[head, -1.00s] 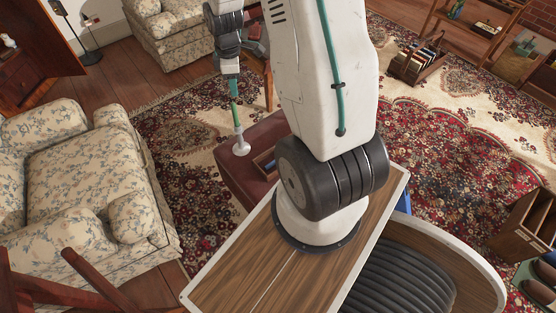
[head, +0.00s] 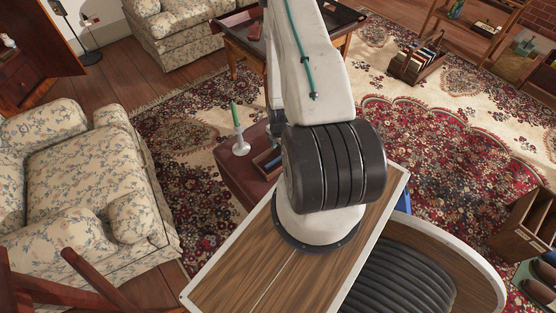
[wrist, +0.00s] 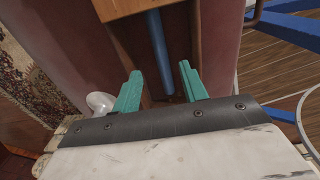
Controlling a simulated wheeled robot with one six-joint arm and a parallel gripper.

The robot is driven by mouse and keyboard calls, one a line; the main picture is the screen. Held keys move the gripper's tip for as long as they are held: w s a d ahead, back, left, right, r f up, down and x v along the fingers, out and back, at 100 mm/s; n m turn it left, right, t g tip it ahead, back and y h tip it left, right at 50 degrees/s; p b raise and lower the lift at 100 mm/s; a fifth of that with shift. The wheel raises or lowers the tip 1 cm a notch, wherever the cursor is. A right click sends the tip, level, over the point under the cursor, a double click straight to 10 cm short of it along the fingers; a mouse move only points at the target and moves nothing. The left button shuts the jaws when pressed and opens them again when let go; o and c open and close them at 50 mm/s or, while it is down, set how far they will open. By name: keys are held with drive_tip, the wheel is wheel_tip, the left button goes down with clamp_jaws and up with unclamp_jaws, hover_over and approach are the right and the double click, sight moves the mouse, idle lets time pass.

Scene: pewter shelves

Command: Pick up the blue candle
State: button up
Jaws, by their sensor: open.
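The blue candle (wrist: 160,50) is a plain blue rod in the wrist view, lying in a narrow wooden box (wrist: 130,8). My gripper (wrist: 159,78) has two teal fingers, spread apart, one on either side of the candle's line. The candle shows between the fingers with gaps on both sides; nothing is gripped. In the head view the box (head: 264,163) sits on a dark red ottoman (head: 232,172), and my arm covers the gripper and part of the box.
A green candle in a white holder (head: 238,143) stands upright on the ottoman, left of the box. The holder's white base (wrist: 99,102) shows close to the left finger in the wrist view. A floral armchair (head: 85,180) and a dark table (head: 240,32) stand further off.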

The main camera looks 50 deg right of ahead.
sight(279, 157)
wheel_tip(279, 157, down, 6)
drive_tip(key=shift+s+d+r, duration=0.1)
clamp_jaws()
